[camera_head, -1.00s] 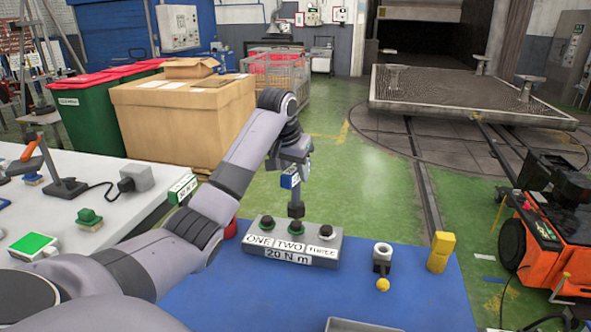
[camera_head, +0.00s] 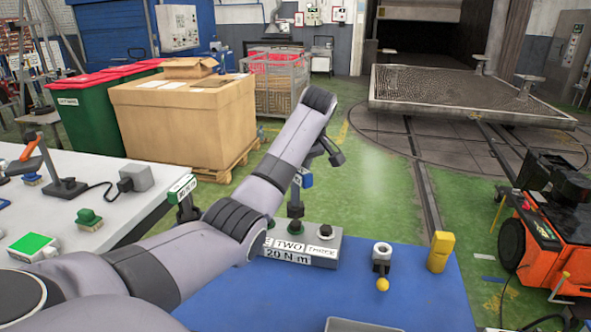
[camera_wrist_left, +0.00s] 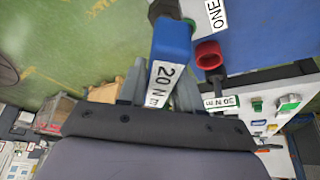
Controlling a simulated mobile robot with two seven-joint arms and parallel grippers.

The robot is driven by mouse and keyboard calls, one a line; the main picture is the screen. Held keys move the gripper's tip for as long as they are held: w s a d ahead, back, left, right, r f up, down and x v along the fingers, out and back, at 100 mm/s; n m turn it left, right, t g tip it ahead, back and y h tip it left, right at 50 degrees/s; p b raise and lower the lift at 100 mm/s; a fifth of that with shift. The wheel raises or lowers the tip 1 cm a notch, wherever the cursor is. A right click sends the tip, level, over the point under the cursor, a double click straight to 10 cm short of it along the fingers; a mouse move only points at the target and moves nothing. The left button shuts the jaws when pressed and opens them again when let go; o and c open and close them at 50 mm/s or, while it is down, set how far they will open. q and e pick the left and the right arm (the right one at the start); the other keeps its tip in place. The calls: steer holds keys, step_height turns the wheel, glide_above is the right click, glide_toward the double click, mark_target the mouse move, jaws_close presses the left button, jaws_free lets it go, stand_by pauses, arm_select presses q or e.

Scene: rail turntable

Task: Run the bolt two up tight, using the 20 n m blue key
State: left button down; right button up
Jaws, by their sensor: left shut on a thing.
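The blue key (camera_wrist_left: 172,45), labelled 20 N m, is between the fingers of my left gripper (camera_wrist_left: 160,92) in the left wrist view. In the head view the blue key (camera_head: 306,180) is partly hidden by my arm. Its dark socket (camera_head: 295,206) points down over bolt two (camera_head: 295,225) on the grey block (camera_head: 328,242), which is labelled ONE, TWO, THREE and 20 N m. I cannot tell how far the socket is seated. Bolt three (camera_head: 325,231) is uncovered. My arm hides part of the ONE label. My right gripper is not in view.
A red ring (camera_wrist_left: 208,54) is close to the blue key. A holder with a yellow ball (camera_head: 383,262) and a yellow block (camera_head: 440,252) stand right of the grey block.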

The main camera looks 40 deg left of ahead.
arm_select(q)
steer(key=n+g, duration=0.1)
steer(key=n, duration=0.3)
steer(key=shift+r+n+g, duration=0.1)
steer(key=shift+n+g, duration=0.2)
steer(key=shift+g, duration=0.1)
steer(key=shift+n+g, duration=0.7)
steer(key=shift+n, duration=1.2)
steer(key=shift+w+f+b, duration=0.1)
steer(key=shift+f+b, duration=0.2)
steer(key=shift+f, duration=1.9)
steer(key=shift+m+t+p, duration=0.3)
steer(key=shift+m, duration=0.6)
steer(key=shift+n, duration=0.4)
steer(key=shift+r, duration=0.15)
